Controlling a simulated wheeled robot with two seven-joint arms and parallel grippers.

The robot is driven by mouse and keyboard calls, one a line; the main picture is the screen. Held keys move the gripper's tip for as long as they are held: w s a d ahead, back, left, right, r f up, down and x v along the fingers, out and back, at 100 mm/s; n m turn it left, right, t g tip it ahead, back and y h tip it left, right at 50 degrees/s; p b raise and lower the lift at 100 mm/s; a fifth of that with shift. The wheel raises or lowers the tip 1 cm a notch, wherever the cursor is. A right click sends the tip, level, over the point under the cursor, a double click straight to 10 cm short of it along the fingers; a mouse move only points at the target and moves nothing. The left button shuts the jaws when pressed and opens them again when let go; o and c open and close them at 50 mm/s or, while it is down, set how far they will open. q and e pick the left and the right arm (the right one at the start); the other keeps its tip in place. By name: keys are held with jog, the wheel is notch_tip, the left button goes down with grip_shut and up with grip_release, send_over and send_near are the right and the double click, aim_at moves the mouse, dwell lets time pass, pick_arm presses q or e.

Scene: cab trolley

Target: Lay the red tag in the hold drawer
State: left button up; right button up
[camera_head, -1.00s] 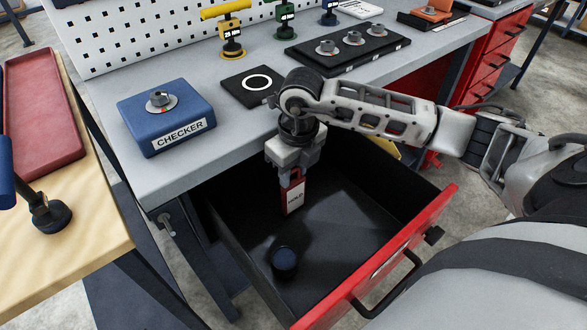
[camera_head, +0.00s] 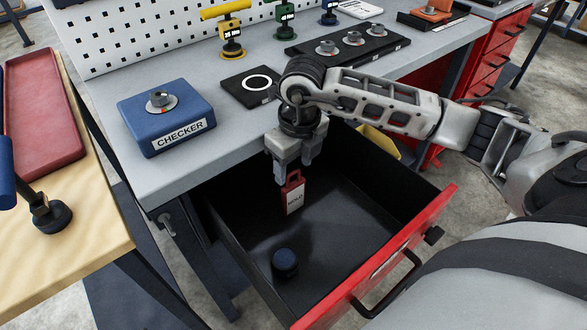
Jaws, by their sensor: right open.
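The red tag (camera_head: 292,195), with a white label, shows upright just below my right gripper (camera_head: 292,166), inside the outline of the open hold drawer (camera_head: 365,262). The drawer has a black inside and a red front. My right gripper is open, its two fingers spread above the tag's top loop. I cannot tell whether the tag touches the fingers or the drawer floor. My left gripper is not in view.
A dark round piece (camera_head: 285,262) sits in the drawer towards the front left. A blue checker box (camera_head: 165,125) and a black pad (camera_head: 250,86) stand on the grey bench above. A red tray (camera_head: 40,120) lies on the wooden table at left.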

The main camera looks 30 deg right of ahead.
notch_tip(320, 180, up, 10)
jog(key=shift+s+f, duration=0.2)
jog(key=shift+s, duration=0.25)
